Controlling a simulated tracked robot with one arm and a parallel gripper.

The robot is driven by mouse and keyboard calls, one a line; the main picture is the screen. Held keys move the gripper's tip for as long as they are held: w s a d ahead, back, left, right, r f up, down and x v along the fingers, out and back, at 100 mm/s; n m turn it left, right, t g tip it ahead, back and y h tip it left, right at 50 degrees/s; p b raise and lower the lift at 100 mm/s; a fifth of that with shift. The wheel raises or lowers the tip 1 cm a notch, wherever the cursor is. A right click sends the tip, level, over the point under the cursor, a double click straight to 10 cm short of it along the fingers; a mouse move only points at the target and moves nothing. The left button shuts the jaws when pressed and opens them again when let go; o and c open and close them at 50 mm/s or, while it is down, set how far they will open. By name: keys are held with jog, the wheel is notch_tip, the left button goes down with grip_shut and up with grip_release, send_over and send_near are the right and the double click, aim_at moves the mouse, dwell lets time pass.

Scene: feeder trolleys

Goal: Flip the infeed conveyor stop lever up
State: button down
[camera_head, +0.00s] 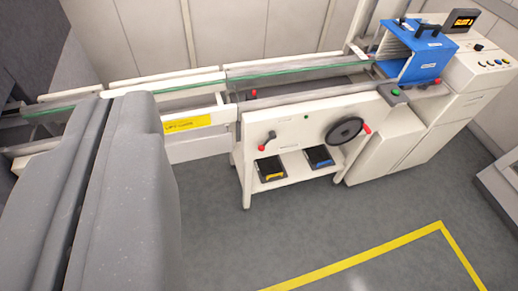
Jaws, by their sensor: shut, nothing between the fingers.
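A long cream conveyor (290,98) with a green strip runs from the left to a blue guard box at the right. A short dark lever (268,138) with a red knob sits on the front panel below the conveyor, its knob end pointing down and left. A small red-tipped part (252,93) shows on the conveyor bed. I cannot tell for sure which of these is the stop lever. My grey gripper (104,102) fills the left foreground, its fingers shut with only a thin dark slit between them. It is well left of the lever, apart from it, and hides part of the conveyor.
A dark handwheel (345,131) with a red handle is right of the lever. The blue box (418,52) and a control cabinet (482,68) stand at the right. Two dark trays lie on the lower shelf (292,172). The grey floor in front, with a yellow line (355,260), is clear.

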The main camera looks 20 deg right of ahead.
jog(key=w+d+f+m+h+b, duration=0.1)
jog(key=w+d+f+m+b, duration=0.15)
jog(key=w+f, duration=0.5)
jog(key=w+d+f+m+h+b, duration=0.1)
jog(key=w+f+m+b, duration=0.3)
jog(key=w, duration=0.6)
jog(key=w+d+f+m+h+b, duration=0.1)
jog(key=w+d+f+m, duration=0.25)
jog(key=w+f, duration=0.6)
jog(key=w+d+f+m+b, duration=0.1)
jog(key=w+d+f+m, duration=0.4)
jog(key=f, duration=0.7)
jog(key=w+d+f+m+h+b, duration=0.1)
jog(key=w+d+f+m+b, duration=0.1)
jog(key=f, duration=1.2)
jog(key=w+d+f+m+h+b, duration=0.2)
jog(key=d+f+m, duration=0.3)
jog(key=f, duration=0.9)
jog(key=w+d+f+m+h+b, duration=0.2)
jog(key=d+f, duration=0.4)
jog(key=f, duration=0.8)
jog(key=shift+w+d+f+m+g+b, duration=0.2)
jog(key=shift+d+f+m+g+b, duration=0.15)
jog(key=shift+m, duration=0.55)
